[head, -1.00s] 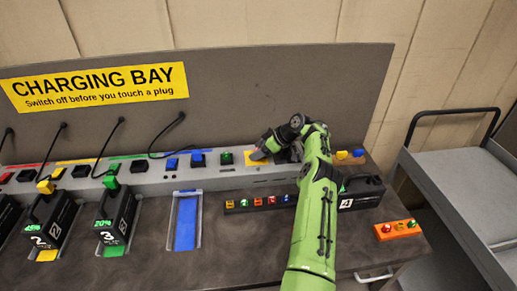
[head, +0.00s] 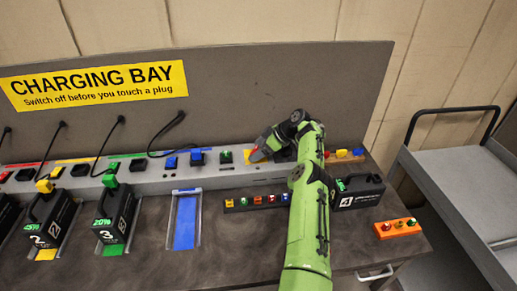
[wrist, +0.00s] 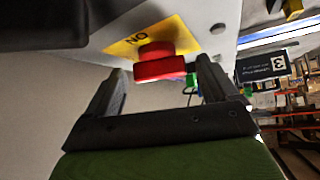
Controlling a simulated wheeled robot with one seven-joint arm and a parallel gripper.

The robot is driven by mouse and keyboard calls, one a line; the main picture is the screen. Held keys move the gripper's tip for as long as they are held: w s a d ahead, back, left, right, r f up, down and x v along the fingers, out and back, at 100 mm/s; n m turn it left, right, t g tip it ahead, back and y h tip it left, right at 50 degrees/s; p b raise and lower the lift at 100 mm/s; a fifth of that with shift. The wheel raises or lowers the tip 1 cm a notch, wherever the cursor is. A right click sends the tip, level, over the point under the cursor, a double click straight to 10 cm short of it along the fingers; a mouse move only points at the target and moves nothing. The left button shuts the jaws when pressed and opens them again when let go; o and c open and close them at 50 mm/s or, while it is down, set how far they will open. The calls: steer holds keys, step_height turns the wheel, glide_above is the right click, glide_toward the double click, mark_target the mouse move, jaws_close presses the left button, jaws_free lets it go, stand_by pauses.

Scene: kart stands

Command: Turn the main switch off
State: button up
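The main switch is a red knob (wrist: 158,62) on a yellow plate (wrist: 118,48) in the wrist view. Lettering on the plate appears upside down and seems to read ON. My gripper (wrist: 160,78) is open, with one finger on each side of the knob; whether they touch it cannot be told. In the head view, my gripper (head: 262,149) is at the yellow plate (head: 247,158) on the grey charging rail (head: 150,185), and hides most of the switch.
Black battery packs (head: 117,215) with coloured plugs stand at the left, beside an empty blue bay (head: 185,222). Another pack (head: 362,196) stands right of my arm. A strip of coloured buttons (head: 235,205) lies before the rail. A grey cart (head: 450,190) is at the right.

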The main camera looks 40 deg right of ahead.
steer(key=shift+r, duration=0.1)
steer(key=p+v, duration=0.5)
steer(key=v, duration=1)
steer(key=shift+s+r, duration=0.2)
steer(key=shift+s, duration=0.1)
steer(key=shift+d, duration=0.1)
